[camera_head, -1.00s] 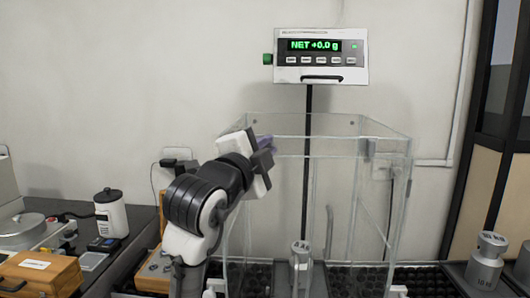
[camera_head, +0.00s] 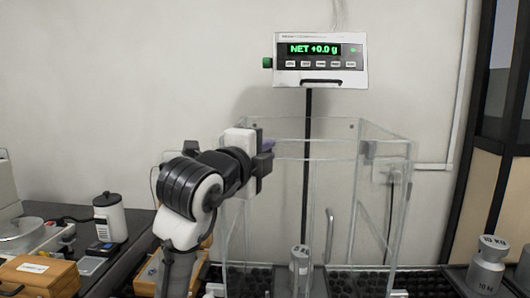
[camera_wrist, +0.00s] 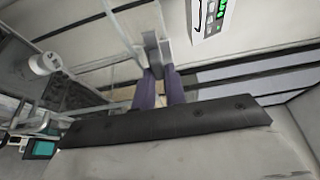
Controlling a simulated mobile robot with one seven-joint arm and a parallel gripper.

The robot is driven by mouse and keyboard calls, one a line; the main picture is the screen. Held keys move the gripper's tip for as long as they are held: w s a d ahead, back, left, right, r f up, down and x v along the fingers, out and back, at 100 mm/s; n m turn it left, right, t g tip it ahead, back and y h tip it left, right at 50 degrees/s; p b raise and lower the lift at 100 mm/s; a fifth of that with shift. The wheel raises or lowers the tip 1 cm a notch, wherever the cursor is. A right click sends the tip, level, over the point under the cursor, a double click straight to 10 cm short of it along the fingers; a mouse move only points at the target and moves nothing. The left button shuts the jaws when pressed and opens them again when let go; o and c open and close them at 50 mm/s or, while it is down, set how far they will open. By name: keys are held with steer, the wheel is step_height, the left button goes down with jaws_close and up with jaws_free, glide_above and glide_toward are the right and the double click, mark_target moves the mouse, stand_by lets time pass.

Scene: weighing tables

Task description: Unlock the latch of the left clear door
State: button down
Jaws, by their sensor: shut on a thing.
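The clear enclosure (camera_head: 330,215) stands in the middle of the head view, with the left clear door (camera_head: 240,232) on its left side. My gripper (camera_head: 269,146) is at the top left of the enclosure. In the wrist view its two purple fingers (camera_wrist: 159,88) are shut on a grey latch (camera_wrist: 152,50) at the clear panel's frame. In the head view my gripper hides this latch. I cannot tell from these frames whether the latch is fully turned. A similar grey latch (camera_head: 369,149) shows on the right side of the enclosure.
A scale display (camera_head: 321,58) reading NET +0.0 g stands on a black post behind the enclosure. A metal weight (camera_head: 299,258) stands inside. A larger weight (camera_head: 487,266) is at the right. A wooden box (camera_head: 40,275) and a white canister (camera_head: 110,217) are at the left.

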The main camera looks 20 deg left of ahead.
steer(key=c, duration=1.4)
jaws_free()
steer(key=shift+c, duration=0.2)
